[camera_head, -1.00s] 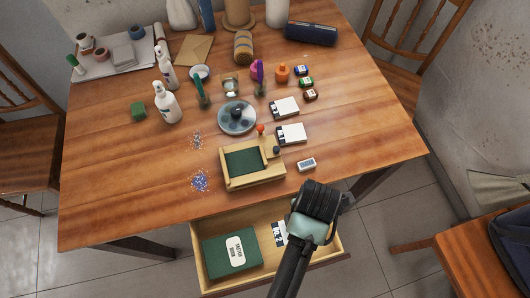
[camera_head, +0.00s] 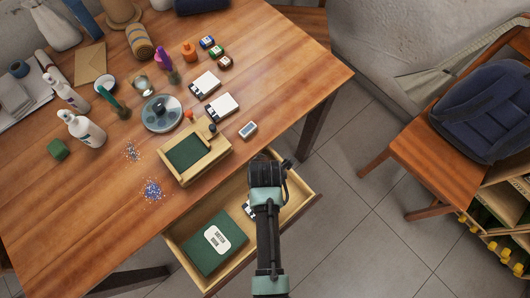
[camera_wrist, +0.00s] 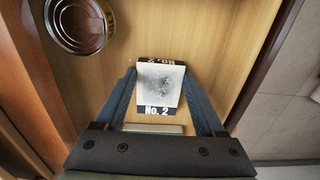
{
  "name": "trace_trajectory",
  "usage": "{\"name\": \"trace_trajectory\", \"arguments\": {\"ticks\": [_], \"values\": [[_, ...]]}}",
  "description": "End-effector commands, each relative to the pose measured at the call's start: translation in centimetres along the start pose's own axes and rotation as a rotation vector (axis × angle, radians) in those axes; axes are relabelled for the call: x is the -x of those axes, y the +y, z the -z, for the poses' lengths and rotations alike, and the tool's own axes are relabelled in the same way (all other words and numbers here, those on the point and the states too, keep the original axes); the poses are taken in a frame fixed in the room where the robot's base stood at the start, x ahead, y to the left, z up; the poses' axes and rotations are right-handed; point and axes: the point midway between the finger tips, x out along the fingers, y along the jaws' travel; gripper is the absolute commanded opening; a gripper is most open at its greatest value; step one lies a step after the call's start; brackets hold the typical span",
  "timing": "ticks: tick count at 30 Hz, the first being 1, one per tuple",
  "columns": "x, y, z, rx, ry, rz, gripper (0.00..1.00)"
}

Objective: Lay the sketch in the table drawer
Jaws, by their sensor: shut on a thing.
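My gripper (camera_wrist: 158,100) is low over the open table drawer (camera_head: 302,200). In the wrist view its two fingers are closed against the sides of a small pale card with a grey speckled picture and dark "No. 2" edges, which I take as the sketch (camera_wrist: 160,84). The drawer floor lies beneath it; I cannot tell if they touch. In the head view my arm hides most of the fingers. A black-and-white piece (camera_head: 249,209) shows in the drawer left of my gripper; I cannot tell whether it is the same card.
A green sketch book (camera_head: 205,252) fills the drawer's left part. A round tin (camera_wrist: 78,22) stands in the drawer. Above, the table (camera_head: 285,75) holds a wooden frame tray (camera_head: 222,152), two cards, bottles and jars.

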Motion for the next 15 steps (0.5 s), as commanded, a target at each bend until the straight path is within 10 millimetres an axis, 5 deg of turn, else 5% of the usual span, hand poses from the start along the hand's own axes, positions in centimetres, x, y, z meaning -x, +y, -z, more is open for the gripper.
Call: {"name": "trace_trajectory", "arguments": {"ticks": [9,10,15], "values": [[-0.37,0.01,-0.01,0.0,0.0,0.0,0.16],[-0.27,0.01,-0.01,0.0,0.0,0.0,0.77],[-0.24,0.01,-0.01,0.0,0.0,0.0,1.0]]}}
